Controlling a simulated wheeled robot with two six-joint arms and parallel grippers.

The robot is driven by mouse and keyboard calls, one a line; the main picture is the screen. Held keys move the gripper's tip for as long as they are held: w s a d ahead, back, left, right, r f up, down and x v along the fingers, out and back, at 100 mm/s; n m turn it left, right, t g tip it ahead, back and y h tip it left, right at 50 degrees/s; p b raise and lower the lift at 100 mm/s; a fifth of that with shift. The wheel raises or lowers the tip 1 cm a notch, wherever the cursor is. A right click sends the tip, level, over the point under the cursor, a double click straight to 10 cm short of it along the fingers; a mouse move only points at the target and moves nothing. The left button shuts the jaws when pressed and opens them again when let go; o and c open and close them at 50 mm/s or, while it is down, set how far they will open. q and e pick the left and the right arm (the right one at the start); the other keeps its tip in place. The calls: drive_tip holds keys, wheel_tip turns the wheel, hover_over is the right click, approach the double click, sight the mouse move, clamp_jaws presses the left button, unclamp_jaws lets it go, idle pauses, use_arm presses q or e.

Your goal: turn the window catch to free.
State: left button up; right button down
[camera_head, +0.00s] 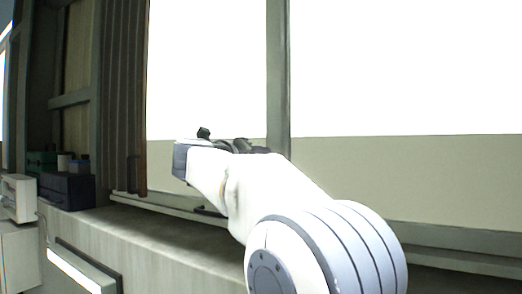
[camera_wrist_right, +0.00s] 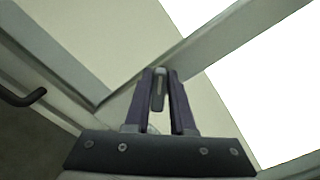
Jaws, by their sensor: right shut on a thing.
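The window catch (camera_wrist_right: 159,88) is a small grey lever on the window frame bar (camera_wrist_right: 205,45), in the right wrist view. My right gripper (camera_wrist_right: 164,75) is shut on it, with one dark finger on each side. In the head view my right gripper (camera_head: 256,149) is at the window's upright bar (camera_head: 278,75), and the catch is hidden there. I cannot tell from these views which way the catch is turned relative to its end positions. My left gripper is in neither view.
A concrete sill (camera_head: 150,235) runs below the window. A dark blue box (camera_head: 67,190) and small containers stand at its left end. A dark bent handle (camera_wrist_right: 24,98) shows at the left of the right wrist view. A dark ribbed panel (camera_head: 118,90) stands left of the glass.

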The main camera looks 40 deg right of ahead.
drive_tip(key=shift+w+f+n+p, duration=0.1)
drive_tip(key=shift+f+n+p, duration=0.15)
drive_tip(key=shift+n+p, duration=0.75)
drive_tip(key=shift+w+f+n+p, duration=0.1)
drive_tip(key=shift+f+n+p, duration=0.2)
drive_tip(key=shift+n, duration=1.45)
drive_tip(key=shift+f+n+p, duration=0.2)
drive_tip(key=shift+n+p, duration=0.45)
drive_tip(key=shift+n, duration=0.7)
drive_tip(key=c, duration=0.8)
unclamp_jaws()
drive_tip(key=shift+o, duration=0.2)
drive_tip(key=b+v, duration=0.3)
drive_tip(key=v, duration=0.7)
drive_tip(key=shift+a, duration=0.25)
